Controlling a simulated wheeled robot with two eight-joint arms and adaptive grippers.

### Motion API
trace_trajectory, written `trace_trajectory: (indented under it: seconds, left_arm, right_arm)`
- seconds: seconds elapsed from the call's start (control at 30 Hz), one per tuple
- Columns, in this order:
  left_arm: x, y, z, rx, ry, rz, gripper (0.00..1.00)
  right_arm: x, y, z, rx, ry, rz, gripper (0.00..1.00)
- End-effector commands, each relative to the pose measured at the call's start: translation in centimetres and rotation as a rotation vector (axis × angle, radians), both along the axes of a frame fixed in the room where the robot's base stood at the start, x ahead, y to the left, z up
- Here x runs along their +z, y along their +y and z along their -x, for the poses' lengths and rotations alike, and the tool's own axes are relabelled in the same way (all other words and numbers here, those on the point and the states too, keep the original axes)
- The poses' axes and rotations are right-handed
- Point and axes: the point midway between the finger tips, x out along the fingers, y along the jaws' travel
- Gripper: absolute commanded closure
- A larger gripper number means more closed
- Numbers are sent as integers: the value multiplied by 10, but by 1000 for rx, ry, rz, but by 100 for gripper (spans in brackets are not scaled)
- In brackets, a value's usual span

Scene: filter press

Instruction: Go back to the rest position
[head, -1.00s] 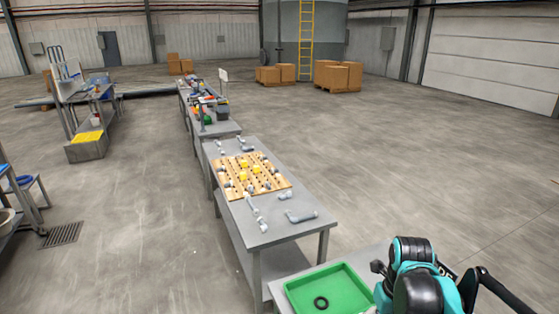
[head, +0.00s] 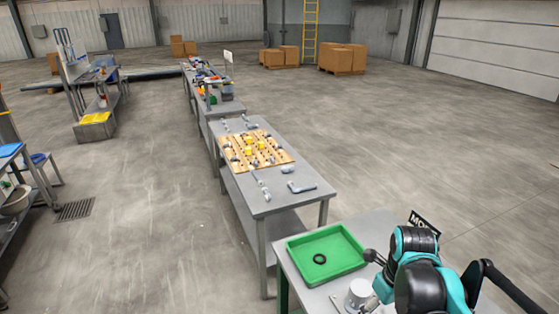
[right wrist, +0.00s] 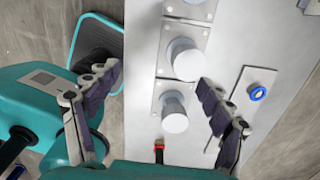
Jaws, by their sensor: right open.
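My right arm (head: 420,275), teal and black, comes in at the lower right of the head view, above the nearest grey table (head: 380,232). My right gripper (right wrist: 158,77) shows in the right wrist view with its two dark-padded fingers spread apart and nothing between them. Below it lies a pale grey surface with white cylinders (right wrist: 186,60) on square plates; the fingers look clear of them, though their height is hard to tell. My left gripper is in neither view.
A green tray (head: 298,250) holding a black ring (head: 319,259) stands on the nearest table. A white cylinder (head: 360,292) and a black sign (head: 424,222) are close to my arm. Another table with a wooden pegboard (head: 228,153) lies beyond. Floor on the right is open.

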Motion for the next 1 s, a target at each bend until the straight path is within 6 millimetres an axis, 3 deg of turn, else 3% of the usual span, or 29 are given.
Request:
trace_trajectory:
  seconds: [0.37,0.57,0.8,1.0]
  left_arm:
    - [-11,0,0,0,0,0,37]
    - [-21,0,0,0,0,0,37]
    - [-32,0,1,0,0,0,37]
    - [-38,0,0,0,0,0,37]
  right_arm:
    - [-9,16,13,621,-113,86,19]
    - [-20,31,25,1243,-198,242,19]
    - [-35,49,38,2012,-228,544,19]
    - [-45,59,44,2482,-171,803,19]
